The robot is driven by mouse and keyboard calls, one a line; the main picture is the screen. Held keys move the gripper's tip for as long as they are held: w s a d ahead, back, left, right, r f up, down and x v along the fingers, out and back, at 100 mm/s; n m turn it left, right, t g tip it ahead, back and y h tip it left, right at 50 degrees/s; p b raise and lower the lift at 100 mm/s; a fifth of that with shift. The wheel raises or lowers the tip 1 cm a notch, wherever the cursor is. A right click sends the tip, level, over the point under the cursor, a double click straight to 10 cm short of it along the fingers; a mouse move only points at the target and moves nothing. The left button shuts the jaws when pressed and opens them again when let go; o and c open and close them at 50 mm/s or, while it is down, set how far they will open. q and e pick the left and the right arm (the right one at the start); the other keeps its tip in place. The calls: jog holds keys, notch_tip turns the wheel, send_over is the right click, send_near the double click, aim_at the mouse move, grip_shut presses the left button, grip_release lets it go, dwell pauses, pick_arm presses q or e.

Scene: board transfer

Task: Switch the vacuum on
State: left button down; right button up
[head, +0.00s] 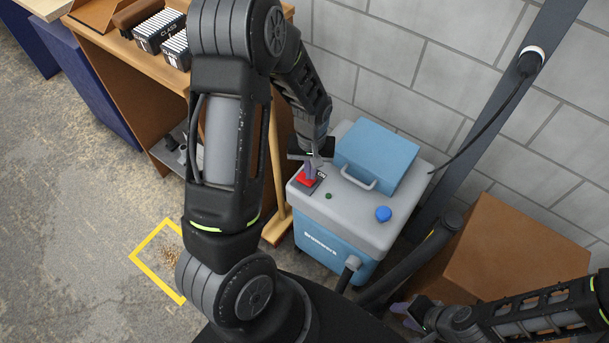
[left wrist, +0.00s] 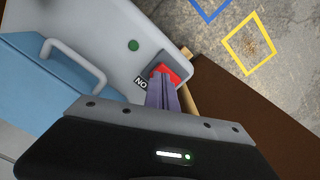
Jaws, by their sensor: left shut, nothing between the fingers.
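The vacuum (head: 337,237) is a blue box with a grey top, standing against the block wall. A red switch (head: 308,181) sits on its top at the left corner, beside a dark label that reads ON. My left gripper (head: 311,172) is shut and empty, with its fingertips at the red switch. In the left wrist view the purple fingers (left wrist: 160,80) reach the red switch (left wrist: 168,73) and cover part of it; whether they press it I cannot tell. A small green light (left wrist: 134,45) shows on the top. My right gripper (head: 405,314) is at the bottom right, partly hidden.
A blue lid with a handle (head: 377,155) and a blue knob (head: 383,213) are on the vacuum's top. A cardboard box (head: 510,255) stands to the right. A wooden shelf (head: 140,85) stands left. A yellow floor outline (head: 150,270) surrounds some debris.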

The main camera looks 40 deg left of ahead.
pick_arm(q)
jog(key=shift+f+b, duration=0.75)
jog(key=shift+f, duration=0.2)
dwell(0.5)
jog(key=shift+r, duration=0.1)
jog(key=shift+r+p, duration=2.85)
jog(key=shift+r, duration=0.6)
